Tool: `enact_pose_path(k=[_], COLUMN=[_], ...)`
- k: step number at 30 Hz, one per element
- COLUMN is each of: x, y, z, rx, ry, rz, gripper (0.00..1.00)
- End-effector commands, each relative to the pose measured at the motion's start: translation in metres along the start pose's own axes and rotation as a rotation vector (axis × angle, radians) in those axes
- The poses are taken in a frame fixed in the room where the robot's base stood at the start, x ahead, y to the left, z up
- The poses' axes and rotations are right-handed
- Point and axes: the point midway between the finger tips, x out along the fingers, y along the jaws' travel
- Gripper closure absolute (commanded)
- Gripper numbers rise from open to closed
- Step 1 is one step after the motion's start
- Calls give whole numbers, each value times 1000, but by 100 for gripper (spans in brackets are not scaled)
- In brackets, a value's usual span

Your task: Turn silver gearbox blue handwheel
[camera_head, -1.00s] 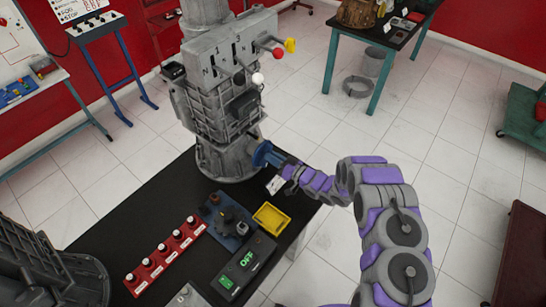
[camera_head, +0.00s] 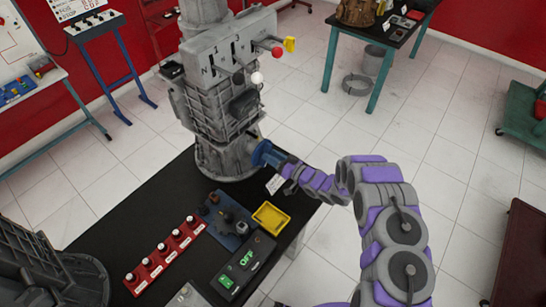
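The silver gearbox (camera_head: 222,110) stands upright on the black table top. Its blue handwheel (camera_head: 262,153) sticks out low on its right side and shows nearly edge-on. My gripper (camera_head: 282,165) is at the right side of the handwheel, its end reaching the blue part and seeming to touch it. The fingers are small and partly merged with the blue part, so I cannot tell whether they are open or closed on it. A white tag (camera_head: 275,184) shows just below my gripper.
Levers with white (camera_head: 257,78), red (camera_head: 277,52) and yellow (camera_head: 290,44) knobs project from the gearbox above the handwheel. A yellow tray (camera_head: 271,217), a green-lit switch box (camera_head: 240,268) and a red button strip (camera_head: 165,256) lie on the table. Open floor is to the right.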

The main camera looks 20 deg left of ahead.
Motion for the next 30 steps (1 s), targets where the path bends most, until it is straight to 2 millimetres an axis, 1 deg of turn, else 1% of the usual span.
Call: enact_pose_path(k=[7,11,14,24,30], x=[-2,-14,-32,-108,-146], y=[0,1,1,2,2], z=[-1,-1,-1,-1,-1], rx=[-1,0,2,-1,-1], ry=[1,1,2,2,3], rz=[0,2,2,5,4], gripper=[55,55,55,55,55])
